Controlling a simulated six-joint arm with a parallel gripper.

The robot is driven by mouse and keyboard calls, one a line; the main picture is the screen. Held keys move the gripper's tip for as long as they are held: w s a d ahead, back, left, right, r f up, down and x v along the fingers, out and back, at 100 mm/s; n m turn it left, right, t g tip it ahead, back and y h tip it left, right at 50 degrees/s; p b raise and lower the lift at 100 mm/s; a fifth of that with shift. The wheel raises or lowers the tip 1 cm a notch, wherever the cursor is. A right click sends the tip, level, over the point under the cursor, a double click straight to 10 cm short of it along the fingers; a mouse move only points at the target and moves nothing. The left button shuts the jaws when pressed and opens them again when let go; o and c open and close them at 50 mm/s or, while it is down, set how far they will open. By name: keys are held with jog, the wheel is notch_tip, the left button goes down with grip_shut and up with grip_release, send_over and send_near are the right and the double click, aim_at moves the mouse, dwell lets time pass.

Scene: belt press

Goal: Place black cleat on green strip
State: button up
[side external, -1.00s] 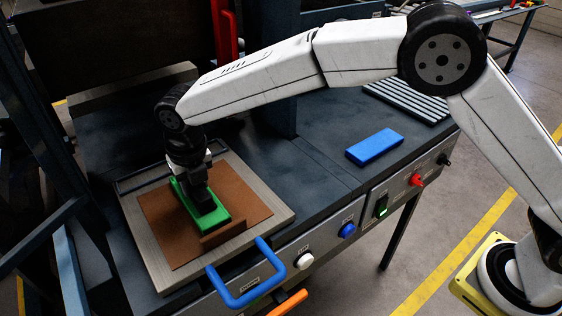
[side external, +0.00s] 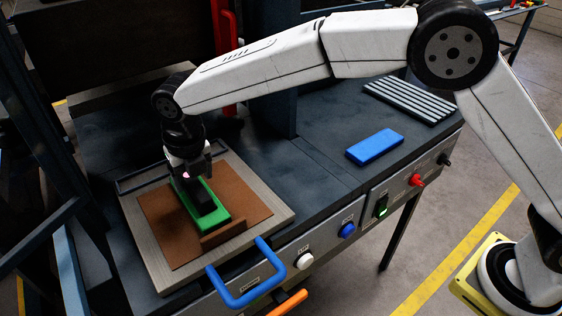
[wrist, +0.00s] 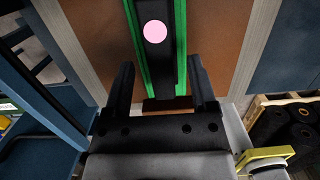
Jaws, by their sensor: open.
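The green strip (side external: 217,221) lies lengthwise on the brown pad of the tray. The black cleat (side external: 207,204) lies on top of the strip, along it. In the wrist view the cleat (wrist: 154,65) has a round pink mark and sits between two long green edges of the strip (wrist: 181,60). My gripper (side external: 192,174) is above the far part of the cleat, open, with its fingers apart. In the wrist view my gripper's fingers (wrist: 160,68) stand on either side of the strip, and nothing is held between them. The cleat's far end is partly hidden by my gripper.
The tray (side external: 271,209) has a brown pad (side external: 165,228) with a low brown block (side external: 224,236) at the strip's near end. A blue handle (side external: 242,301) sticks out in front. A blue block (side external: 374,146) and a ribbed rack (side external: 410,100) lie to the right on the dark bench.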

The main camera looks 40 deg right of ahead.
aim_at(203, 186)
notch_tip(203, 186, up, 10)
jog(key=s, duration=0.1)
jog(key=shift+s, duration=0.25)
dwell(0.6)
jog(key=s+d+f+m, duration=0.3)
jog(key=d+m, duration=0.6)
jog(key=s+d+f+m, duration=0.4)
jog(key=d+m, duration=0.5)
jog(key=s+d+f+m, duration=0.3)
jog(key=d+f+m, duration=0.1)
jog(key=d+m, duration=0.5)
jog(key=shift+s+d+t, duration=0.15)
jog(key=shift+s+t, duration=0.2)
jog(key=shift+t, duration=0.05)
jog(key=s+d+f+m, duration=0.3)
jog(key=s+d+m, duration=0.2)
jog(key=s+m, duration=0.3)
jog(key=shift+f+m, duration=0.2)
jog(key=shift+m, duration=0.3)
